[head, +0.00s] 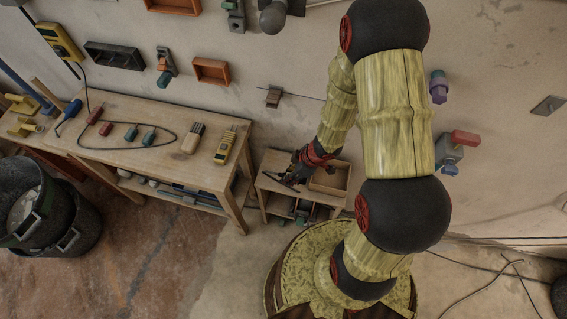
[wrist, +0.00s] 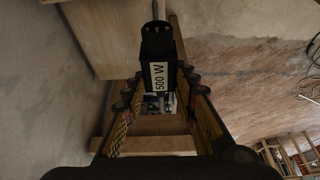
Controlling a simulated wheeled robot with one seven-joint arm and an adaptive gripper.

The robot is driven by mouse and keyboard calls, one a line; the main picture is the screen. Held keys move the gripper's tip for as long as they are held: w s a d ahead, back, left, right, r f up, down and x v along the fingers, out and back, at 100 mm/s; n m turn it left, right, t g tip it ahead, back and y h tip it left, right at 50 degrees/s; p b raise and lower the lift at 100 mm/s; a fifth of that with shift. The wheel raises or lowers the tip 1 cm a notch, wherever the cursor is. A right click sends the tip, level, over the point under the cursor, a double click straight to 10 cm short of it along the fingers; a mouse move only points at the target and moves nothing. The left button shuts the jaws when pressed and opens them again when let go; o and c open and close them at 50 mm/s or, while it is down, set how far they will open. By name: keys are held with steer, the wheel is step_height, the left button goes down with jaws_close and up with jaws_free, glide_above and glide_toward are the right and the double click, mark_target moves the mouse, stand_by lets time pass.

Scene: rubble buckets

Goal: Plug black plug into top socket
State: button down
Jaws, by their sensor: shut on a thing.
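In the head view my gripper (head: 295,172) is low, over the left part of a small wooden shelf (head: 342,171) against the wall; the plug cannot be made out there. A grey wall box (head: 450,152) with a red part and a blue part is right of my arm. A small grey fitting (head: 273,97) is on the wall above the shelf. I cannot tell which is the top socket.
Black buckets (head: 75,236) are at the far left. Orange trays (head: 211,71) hang on the wall. Cables lie on the right floor.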

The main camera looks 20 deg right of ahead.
steer(key=shift+s+r, duration=0.35)
steer(key=shift+s, duration=0.4)
steer(key=shift+s+r, duration=0.35)
steer(key=shift+s, duration=0.4)
steer(key=w+f+b, duration=0.1)
steer(key=w+f, duration=0.2)
steer(key=w, duration=0.1)
steer(key=w+f+b, duration=0.1)
steer(key=w+f, duration=0.2)
steer(key=w, duration=0.1)
steer(key=w+f+b, duration=0.1)
steer(key=w+f, duration=0.2)
steer(key=w, duration=0.2)
steer(key=shift+a+b, duration=0.1)
steer(key=shift+b, duration=0.3)
steer(key=shift+w+f, duration=0.2)
steer(key=shift+w+f+b, duration=0.2)
steer(key=shift+f+b, duration=0.25)
steer(key=shift+f, duration=0.4)
steer(key=shift+w+f+b, duration=0.15)
steer(key=shift+f+b, duration=0.25)
steer(key=shift+f, duration=0.4)
